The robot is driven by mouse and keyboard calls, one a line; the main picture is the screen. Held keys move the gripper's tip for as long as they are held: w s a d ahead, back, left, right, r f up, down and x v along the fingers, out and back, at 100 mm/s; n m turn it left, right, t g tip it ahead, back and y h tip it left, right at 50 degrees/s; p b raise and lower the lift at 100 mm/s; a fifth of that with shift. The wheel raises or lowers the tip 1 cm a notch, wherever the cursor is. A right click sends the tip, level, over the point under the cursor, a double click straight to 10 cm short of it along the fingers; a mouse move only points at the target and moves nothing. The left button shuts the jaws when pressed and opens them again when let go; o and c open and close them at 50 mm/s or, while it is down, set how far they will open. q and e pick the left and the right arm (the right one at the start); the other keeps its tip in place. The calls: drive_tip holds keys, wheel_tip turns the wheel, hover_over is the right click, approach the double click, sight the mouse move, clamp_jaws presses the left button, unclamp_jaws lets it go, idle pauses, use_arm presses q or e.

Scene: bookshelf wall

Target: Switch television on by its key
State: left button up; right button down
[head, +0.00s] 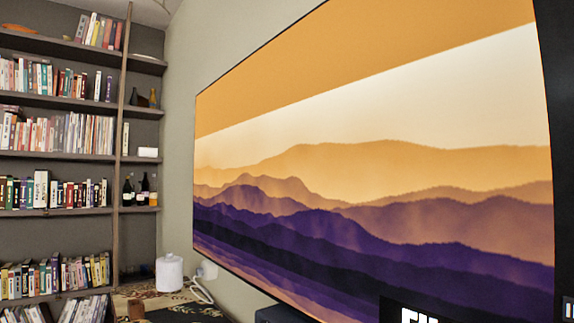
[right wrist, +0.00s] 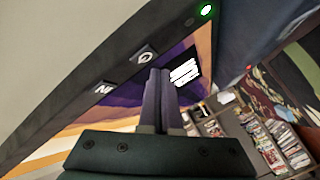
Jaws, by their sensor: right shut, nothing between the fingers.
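The television (head: 370,170) fills the right of the head view, and its screen is lit with orange and purple mountains. A black box with white characters, cut off by the frame, shows at its lower right. In the right wrist view the screen (right wrist: 185,47) shows past the fingers. On the television's dark edge are two square keys with pale marks, one upper key (right wrist: 144,55) and one lower key (right wrist: 104,87). A small green light (right wrist: 206,10) glows on the same edge. My right gripper (right wrist: 158,75) is shut and empty, apart from the keys in the picture. My left gripper is not in view.
A bookshelf (head: 60,159) with a ladder rail stands at the left. A white canister (head: 169,273) stands below, left of the screen. A dark blue-grey body with a red light (right wrist: 249,68) lies close right of the fingers.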

drive_tip(key=s+a+p, duration=0.1)
drive_tip(key=a, duration=0.1)
drive_tip(key=s+a+p, duration=0.1)
drive_tip(key=s+a, duration=0.1)
drive_tip(key=shift+s+p, duration=0.25)
drive_tip(key=shift+p, duration=0.1)
idle(0.8)
